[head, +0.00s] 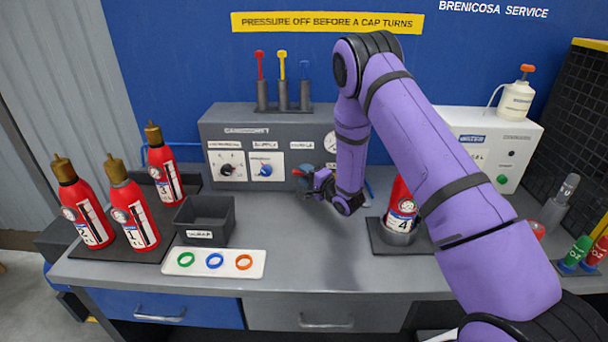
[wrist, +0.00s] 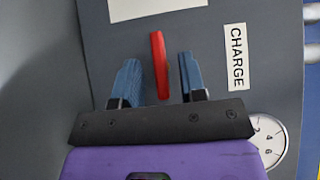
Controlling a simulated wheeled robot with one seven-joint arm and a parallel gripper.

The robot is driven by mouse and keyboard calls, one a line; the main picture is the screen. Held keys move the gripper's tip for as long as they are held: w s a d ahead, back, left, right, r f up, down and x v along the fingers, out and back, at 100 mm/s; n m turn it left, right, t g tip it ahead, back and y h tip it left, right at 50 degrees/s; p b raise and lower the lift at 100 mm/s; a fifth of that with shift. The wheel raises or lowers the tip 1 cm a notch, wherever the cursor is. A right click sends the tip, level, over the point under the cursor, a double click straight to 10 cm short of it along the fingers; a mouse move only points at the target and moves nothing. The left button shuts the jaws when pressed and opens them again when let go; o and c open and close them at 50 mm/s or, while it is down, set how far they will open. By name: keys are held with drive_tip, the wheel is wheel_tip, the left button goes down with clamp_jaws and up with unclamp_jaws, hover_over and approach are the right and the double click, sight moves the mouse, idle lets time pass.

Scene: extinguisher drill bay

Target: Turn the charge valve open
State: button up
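The charge valve's red handle (wrist: 159,66) is a slim bar on the grey panel, beside the CHARGE label (wrist: 236,57). It runs nearly parallel to the label's lettering. In the wrist view my gripper (wrist: 159,62) is open, with one blue finger on each side of the handle and a visible gap on both sides. In the head view my gripper (head: 305,177) is at the front of the grey charging cabinet (head: 265,128), below its right-hand label. The valve is mostly hidden there by the gripper.
Two dials (head: 227,170) sit left of my gripper on the cabinet. A pressure gauge (wrist: 268,134) is close by. Extinguisher 4 (head: 400,203) stands in a holder on the right. A dark bin (head: 204,220) and a ring tray (head: 215,263) are on the left. The middle bench is clear.

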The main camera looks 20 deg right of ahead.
drive_tip(key=shift+w+a, duration=0.2)
drive_tip(key=shift+w, duration=0.2)
drive_tip(key=shift+c, duration=0.2)
clamp_jaws()
